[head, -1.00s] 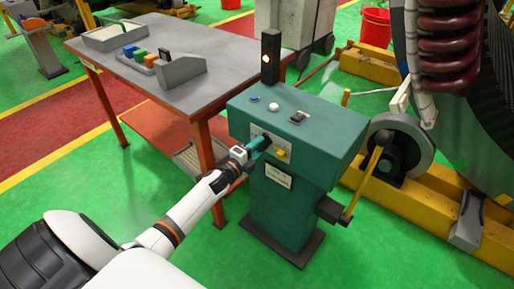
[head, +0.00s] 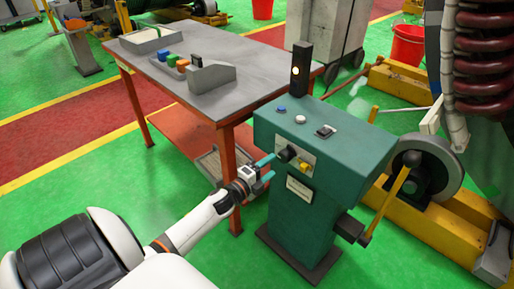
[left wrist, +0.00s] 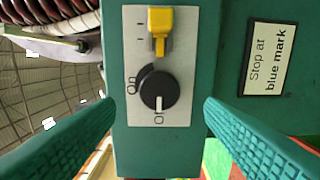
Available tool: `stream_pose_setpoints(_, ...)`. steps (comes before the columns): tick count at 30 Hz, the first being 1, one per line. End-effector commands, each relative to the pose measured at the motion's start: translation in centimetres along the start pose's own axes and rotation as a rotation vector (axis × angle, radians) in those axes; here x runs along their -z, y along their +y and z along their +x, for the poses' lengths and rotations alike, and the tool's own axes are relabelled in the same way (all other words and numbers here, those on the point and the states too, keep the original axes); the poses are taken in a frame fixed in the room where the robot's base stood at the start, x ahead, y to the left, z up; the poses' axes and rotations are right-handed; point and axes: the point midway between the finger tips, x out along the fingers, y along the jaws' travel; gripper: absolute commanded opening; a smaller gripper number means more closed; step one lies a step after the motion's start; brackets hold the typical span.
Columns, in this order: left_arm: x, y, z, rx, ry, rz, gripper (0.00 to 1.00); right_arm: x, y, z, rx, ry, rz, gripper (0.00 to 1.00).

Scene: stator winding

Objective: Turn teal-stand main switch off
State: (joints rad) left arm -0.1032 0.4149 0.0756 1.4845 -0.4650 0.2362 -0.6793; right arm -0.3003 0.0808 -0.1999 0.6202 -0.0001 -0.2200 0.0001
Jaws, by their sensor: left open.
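The teal stand (head: 335,150) has a light panel with a black rotary knob (head: 287,154) on its front. In the left wrist view the knob (left wrist: 160,90) carries a white pointer mark aimed down at a label starting with "O", its rest unclear. The "On" label is to the knob's left there. A yellow switch (head: 305,167) sits beside the knob, and it also shows in the left wrist view (left wrist: 160,25). My left gripper (head: 268,170) is open and empty, in front of the knob and apart from it. My right gripper is not in view.
A black post with a glowing lamp (head: 296,70) rises by the stand. A grey table (head: 215,48) stands to the left. A yellow-handled lever (head: 390,200) and a wheel (head: 430,175) are at the right. Green floor lies free in front.

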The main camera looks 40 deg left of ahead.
Motion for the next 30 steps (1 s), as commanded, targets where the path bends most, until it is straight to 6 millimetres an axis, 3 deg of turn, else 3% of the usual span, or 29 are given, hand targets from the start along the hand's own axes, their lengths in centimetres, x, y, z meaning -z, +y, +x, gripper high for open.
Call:
stream_pose_setpoints(3, 0.0, -0.2, -2.7, 0.003, 0.000, -0.001, 0.63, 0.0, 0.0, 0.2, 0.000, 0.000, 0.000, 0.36)
stream_pose_setpoints(10, 0.0, -0.1, -5.6, 0.000, 0.001, -0.002, 0.63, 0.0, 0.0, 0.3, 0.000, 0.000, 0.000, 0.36)
stream_pose_setpoints(30, 0.0, -0.1, -6.1, 0.002, 0.001, -0.003, 0.63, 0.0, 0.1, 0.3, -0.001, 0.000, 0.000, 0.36)
